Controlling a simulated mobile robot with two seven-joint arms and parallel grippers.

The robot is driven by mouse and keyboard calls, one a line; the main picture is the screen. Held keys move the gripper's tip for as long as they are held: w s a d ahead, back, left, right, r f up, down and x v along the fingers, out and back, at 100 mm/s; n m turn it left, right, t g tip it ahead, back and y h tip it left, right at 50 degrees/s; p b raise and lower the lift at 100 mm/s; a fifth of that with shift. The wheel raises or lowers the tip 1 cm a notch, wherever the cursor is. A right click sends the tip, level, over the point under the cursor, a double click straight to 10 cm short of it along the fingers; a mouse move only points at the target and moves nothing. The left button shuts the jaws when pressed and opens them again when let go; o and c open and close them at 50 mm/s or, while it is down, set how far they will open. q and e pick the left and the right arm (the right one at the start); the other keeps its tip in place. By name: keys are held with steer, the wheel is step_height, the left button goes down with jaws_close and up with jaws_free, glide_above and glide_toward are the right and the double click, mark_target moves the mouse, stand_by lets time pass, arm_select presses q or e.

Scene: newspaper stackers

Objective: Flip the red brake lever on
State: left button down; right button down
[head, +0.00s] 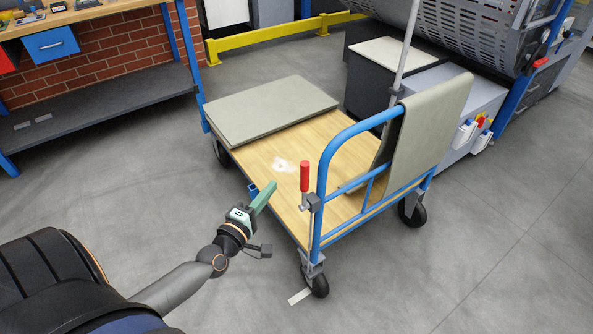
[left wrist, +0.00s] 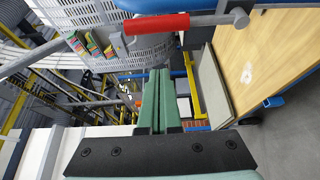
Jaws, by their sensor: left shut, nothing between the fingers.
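The red brake lever (head: 305,176) stands upright at the near corner of the cart (head: 316,222), on a grey bracket beside the blue handle frame. My left gripper (head: 270,187) is shut and empty, to the left of the lever, with a gap between them in the head view. In the left wrist view the red lever grip (left wrist: 157,24) lies across the top, beyond and above my shut green fingers (left wrist: 158,75). The lever's grey rod runs right from the grip to a round end. My right gripper is in neither view.
The cart has a wooden deck (head: 300,160) with a flat grey stack (head: 270,108) on it. A grey-green sheet (head: 430,125) hangs over the blue handle. A workbench (head: 90,100) stands at the left. A machine (head: 460,40) stands behind the cart. Floor in front is clear.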

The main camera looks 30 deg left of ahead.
mark_target(305, 186)
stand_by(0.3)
arm_select(q)
steer(key=w+d, duration=0.2)
steer(key=w, duration=0.5)
steer(key=shift+w+d+p, duration=0.3)
steer(key=shift+w, duration=0.05)
stand_by(0.4)
